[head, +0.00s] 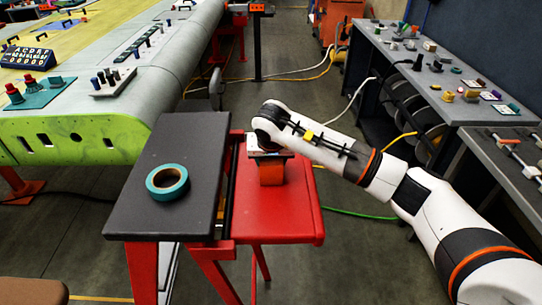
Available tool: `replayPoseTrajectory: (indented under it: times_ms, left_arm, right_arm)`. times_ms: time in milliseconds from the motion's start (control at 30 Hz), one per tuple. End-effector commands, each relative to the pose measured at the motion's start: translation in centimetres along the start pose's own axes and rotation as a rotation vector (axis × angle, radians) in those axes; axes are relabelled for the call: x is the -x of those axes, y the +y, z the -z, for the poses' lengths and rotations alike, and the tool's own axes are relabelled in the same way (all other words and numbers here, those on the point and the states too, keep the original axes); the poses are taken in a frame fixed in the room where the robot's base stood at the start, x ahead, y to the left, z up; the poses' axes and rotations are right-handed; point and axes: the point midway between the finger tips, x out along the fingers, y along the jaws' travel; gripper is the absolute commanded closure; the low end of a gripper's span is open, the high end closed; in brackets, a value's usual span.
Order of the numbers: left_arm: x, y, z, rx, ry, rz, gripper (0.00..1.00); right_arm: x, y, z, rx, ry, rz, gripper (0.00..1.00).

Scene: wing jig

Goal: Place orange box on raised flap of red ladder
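The red ladder stands in the centre foreground, with a dark grey top step (165,205) and red legs. Its raised red flap (280,215) lies level to the right of that step. The orange box (271,174) is at the flap's far left part, upright, resting on it or just above it; I cannot tell which. My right gripper (269,157) points down directly over the box, at its top. Its fingers are hidden, so I cannot see whether they grip it. My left gripper is out of view.
A teal tape roll (167,182) lies on the grey step. A large wing panel (60,125) with tool trays fills the left. A grey workbench (440,75) with small parts runs along the right. Cables cross the floor. The flap's near part is clear.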

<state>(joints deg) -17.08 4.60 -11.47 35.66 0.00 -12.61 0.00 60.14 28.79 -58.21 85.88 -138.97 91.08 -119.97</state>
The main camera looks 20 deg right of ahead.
Motion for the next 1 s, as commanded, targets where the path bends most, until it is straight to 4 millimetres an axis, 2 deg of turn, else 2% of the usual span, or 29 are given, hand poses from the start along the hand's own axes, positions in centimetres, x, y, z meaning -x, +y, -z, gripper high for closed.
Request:
replayPoseTrajectory:
  times_ms: [300,333,433,800,833,1000]
  left_arm:
    - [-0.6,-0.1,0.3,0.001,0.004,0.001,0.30]
    - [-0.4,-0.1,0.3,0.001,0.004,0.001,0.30]
    - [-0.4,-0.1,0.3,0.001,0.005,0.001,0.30]
    - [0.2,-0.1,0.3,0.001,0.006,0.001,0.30]
    - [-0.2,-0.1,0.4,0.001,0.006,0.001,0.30]
    - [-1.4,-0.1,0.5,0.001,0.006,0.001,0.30]
  right_arm:
    - [-0.4,0.0,0.1,0.001,-0.002,0.000,0.74]
    - [-0.3,0.0,0.1,0.001,-0.001,0.000,0.41]
    - [-0.2,0.0,0.1,0.001,0.000,0.000,0.24]
    - [0.3,0.1,-0.1,0.000,0.000,-0.001,0.24]
    - [0.4,0.1,-0.1,0.000,-0.002,-0.002,0.24]
    - [3.2,0.1,0.0,0.002,-0.007,-0.003,0.24]
